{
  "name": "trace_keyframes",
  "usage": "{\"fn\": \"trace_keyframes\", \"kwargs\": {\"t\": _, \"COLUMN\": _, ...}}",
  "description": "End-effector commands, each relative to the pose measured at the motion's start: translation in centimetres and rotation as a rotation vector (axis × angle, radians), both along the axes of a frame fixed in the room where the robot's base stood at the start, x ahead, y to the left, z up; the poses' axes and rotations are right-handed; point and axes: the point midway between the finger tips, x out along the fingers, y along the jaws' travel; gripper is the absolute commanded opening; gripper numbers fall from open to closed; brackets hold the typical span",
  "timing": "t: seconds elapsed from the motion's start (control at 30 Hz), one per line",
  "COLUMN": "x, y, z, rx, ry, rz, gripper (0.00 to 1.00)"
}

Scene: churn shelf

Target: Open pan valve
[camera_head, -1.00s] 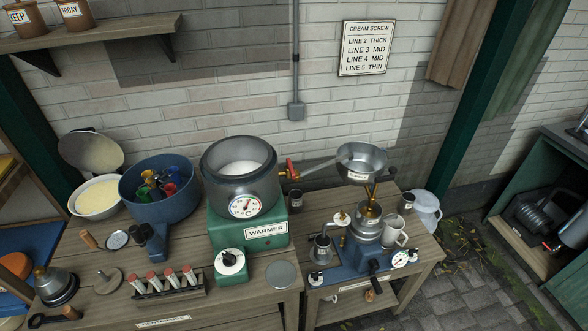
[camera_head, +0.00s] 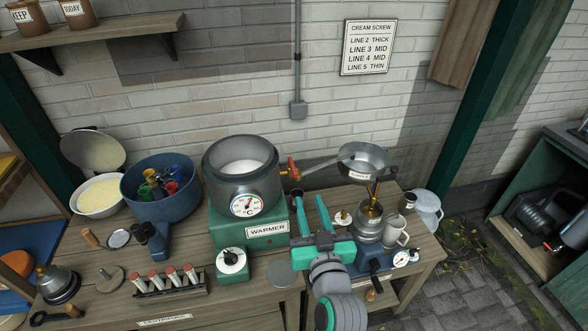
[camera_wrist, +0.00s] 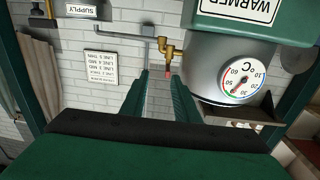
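The pan (camera_head: 240,165) is a round grey metal vessel with pale liquid and a dial thermometer, standing on the green warmer (camera_head: 231,228). Its valve, with a red handle (camera_head: 291,168), is on the pan's right side, beside a spout toward a metal bowl. In the wrist view, which is upside down, the brass valve (camera_wrist: 170,50) has its red handle (camera_wrist: 168,70) between and beyond my fingertips. My gripper (camera_head: 309,201) is open and empty, in front of and below the valve, apart from it. It also shows in the wrist view (camera_wrist: 161,76).
The metal bowl (camera_head: 362,163) stands above the separator (camera_head: 370,215) on the right, with a jug and white cup beside it. A blue tub (camera_head: 160,190) and several red-capped tubes stand left. The brick wall (camera_head: 230,75) closes the back.

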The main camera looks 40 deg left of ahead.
Motion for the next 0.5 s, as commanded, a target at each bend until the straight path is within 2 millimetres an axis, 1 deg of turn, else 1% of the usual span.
{"fn": "trace_keyframes", "kwargs": {"t": 0.03, "x": 0.0, "y": 0.6, "z": 0.9, "rx": -0.005, "ry": -0.014, "rz": 0.02, "gripper": 0.28}}
{"fn": "trace_keyframes", "kwargs": {"t": 0.17, "x": -0.1, "y": 1.6, "z": 2.0, "rx": -0.016, "ry": -0.03, "rz": 0.054, "gripper": 0.28}}
{"fn": "trace_keyframes", "kwargs": {"t": 0.33, "x": 0.5, "y": 2.6, "z": 2.2, "rx": -0.021, "ry": -0.032, "rz": 0.063, "gripper": 0.28}}
{"fn": "trace_keyframes", "kwargs": {"t": 0.5, "x": 2.3, "y": 4.7, "z": 2.2, "rx": -0.021, "ry": -0.034, "rz": 0.062, "gripper": 0.28}}
